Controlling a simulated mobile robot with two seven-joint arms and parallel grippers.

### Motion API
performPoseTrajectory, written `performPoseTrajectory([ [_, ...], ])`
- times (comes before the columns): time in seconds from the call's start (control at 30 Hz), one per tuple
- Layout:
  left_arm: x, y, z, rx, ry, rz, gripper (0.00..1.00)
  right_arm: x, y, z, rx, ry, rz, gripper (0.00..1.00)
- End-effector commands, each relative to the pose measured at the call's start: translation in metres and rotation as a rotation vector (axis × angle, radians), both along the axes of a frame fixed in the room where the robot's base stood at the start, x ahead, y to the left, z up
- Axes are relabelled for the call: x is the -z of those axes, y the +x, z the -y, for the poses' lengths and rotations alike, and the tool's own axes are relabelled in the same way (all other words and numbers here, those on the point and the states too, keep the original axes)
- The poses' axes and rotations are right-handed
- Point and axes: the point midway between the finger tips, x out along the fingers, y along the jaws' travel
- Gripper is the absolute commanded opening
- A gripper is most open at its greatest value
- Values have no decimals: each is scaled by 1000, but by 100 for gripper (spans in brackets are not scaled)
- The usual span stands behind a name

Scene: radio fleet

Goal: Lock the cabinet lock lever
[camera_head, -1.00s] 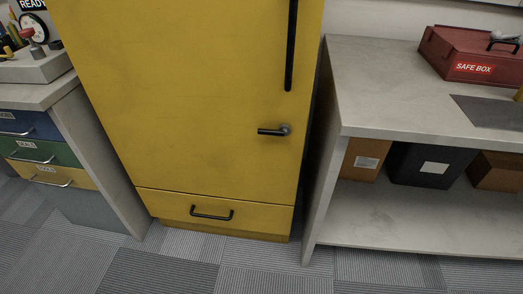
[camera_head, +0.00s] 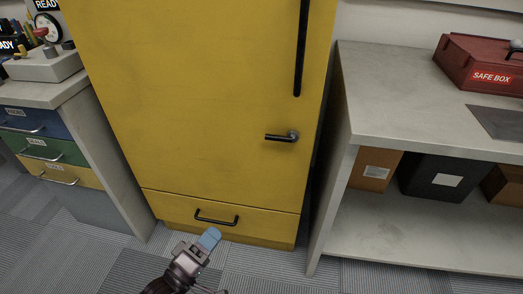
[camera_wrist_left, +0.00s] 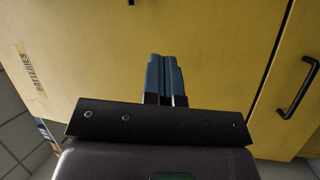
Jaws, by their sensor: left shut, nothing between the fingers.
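The yellow cabinet (camera_head: 200,100) stands in the middle of the head view with its door closed. Its black lock lever (camera_head: 281,138) lies horizontal, pointing left from a round grey pivot at the door's right side. My left gripper (camera_head: 210,238) is low in front of the cabinet's bottom drawer, below and left of the lever and apart from it. In the left wrist view its blue fingers (camera_wrist_left: 165,75) are together and empty, facing the yellow surface. A small dark piece shows at that view's top edge; I cannot tell what it is. My right gripper is not in view.
A long vertical black handle (camera_head: 301,50) is above the lever. The bottom drawer has a black handle (camera_head: 217,217). A grey workbench (camera_head: 400,110) with a red safe box (camera_head: 482,65) stands at right. Coloured drawers (camera_head: 45,150) are at left. The carpet in front is open.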

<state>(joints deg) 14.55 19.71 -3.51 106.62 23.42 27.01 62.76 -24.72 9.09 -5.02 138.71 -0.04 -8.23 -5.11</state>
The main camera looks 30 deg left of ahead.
Motion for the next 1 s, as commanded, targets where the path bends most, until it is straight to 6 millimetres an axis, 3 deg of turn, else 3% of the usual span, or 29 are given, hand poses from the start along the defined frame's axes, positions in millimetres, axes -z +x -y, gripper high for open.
performPoseTrajectory([
  [0.03, 3, 16, 4, 20, -126, 22, 0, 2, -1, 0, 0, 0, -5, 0],
  [0.3, 5, 85, 22, 168, -851, 145, 0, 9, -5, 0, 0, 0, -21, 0],
  [0.5, 2, 125, 28, 295, -1259, 232, 0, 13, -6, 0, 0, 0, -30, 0],
  [0.7, -1, 144, 29, 374, -1462, 282, 0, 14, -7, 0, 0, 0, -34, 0],
  [1.0, -2, 147, 29, 390, -1498, 291, 0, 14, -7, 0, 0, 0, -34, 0],
])
